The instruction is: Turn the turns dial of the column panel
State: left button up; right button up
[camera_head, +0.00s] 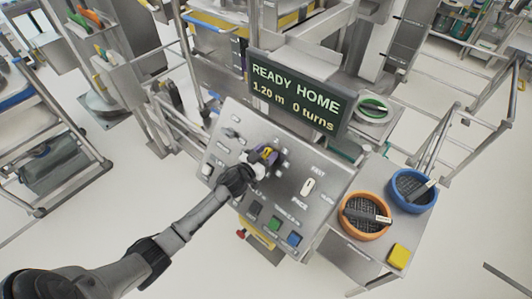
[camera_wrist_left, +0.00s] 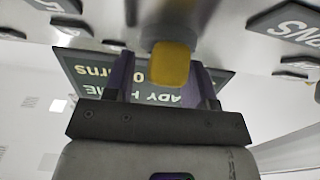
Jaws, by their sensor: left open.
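The column panel (camera_head: 225,125) is a slanted grey board with labels, small studs, a switch and coloured buttons. The turns dial (camera_wrist_left: 170,65) shows in the left wrist view as a yellow end on a grey round body. In the head view, my left gripper (camera_head: 264,154) is at the middle of the panel and hides most of the dial. In the left wrist view, the purple fingers of my left gripper (camera_wrist_left: 163,78) are apart, one on each side of the yellow end. I cannot tell whether they touch it. My right gripper is not in view.
A display (camera_head: 297,95) above the panel reads "READY HOME 1.20 m 0 turns". A white switch (camera_head: 309,186) and a blue button (camera_head: 294,239) are nearby. An orange bowl (camera_head: 349,222), a blue bowl (camera_head: 397,183) and a yellow block (camera_head: 399,256) stand at the right.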

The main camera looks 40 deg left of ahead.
pick_arm(q)
jog(key=shift+c, duration=0.4)
jog(key=c, duration=0.7)
jog(key=shift+o, duration=0.2)
